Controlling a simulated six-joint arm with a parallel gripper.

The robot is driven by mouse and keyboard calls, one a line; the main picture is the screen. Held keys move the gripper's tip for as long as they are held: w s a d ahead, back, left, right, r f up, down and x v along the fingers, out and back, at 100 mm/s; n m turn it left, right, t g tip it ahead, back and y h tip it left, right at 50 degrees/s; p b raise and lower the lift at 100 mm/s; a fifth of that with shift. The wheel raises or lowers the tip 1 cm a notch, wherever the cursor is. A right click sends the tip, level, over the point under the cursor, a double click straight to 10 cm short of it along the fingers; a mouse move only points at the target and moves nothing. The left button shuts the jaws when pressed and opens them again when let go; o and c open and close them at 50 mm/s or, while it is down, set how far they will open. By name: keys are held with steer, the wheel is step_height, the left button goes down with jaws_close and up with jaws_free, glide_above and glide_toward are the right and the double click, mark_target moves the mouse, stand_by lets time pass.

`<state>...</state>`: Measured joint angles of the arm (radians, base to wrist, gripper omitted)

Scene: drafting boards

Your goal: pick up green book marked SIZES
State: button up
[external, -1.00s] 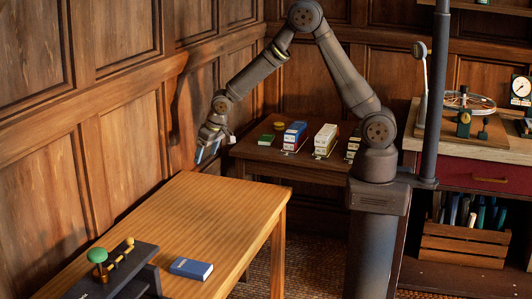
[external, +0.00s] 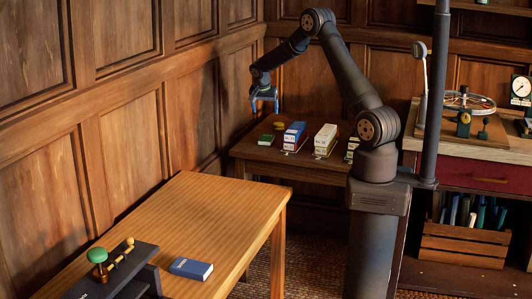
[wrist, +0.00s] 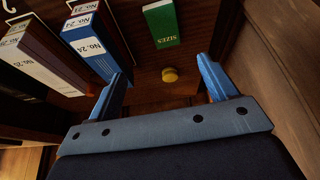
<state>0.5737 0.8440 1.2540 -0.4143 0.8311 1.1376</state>
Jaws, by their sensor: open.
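The green book marked SIZES (wrist: 161,24) lies on the dark wooden back table, at the top middle of the wrist view. In the external view the green book (external: 266,140) is at the table's left end. My gripper (external: 264,112) is above that left end, pointing down, with its blue jaws apart and nothing between them. In the wrist view my gripper (wrist: 162,80) is open, and the book shows beyond the gap between the fingers. The book's title faces up and is readable.
A small yellow round object (wrist: 169,74) is close to the green book. Blue books marked No. 24 (wrist: 90,35) and white ones (external: 325,140) stand to its right in the external view. A wooden wall is close on the left. A blue book (external: 191,268) lies on the front table.

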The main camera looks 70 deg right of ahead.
glide_above(266, 138)
steer(key=a, duration=0.2)
steer(key=f, duration=0.6)
steer(key=s+f, duration=0.1)
steer(key=f, duration=0.3)
steer(key=shift+f, duration=0.1)
steer(key=x, duration=0.4)
steer(key=shift+w+d+f, duration=0.15)
steer(key=shift+w, duration=0.3)
steer(key=shift+d+f, duration=0.15)
steer(key=shift+f, duration=0.25)
steer(key=shift+f, duration=0.2)
steer(key=c, duration=1.1)
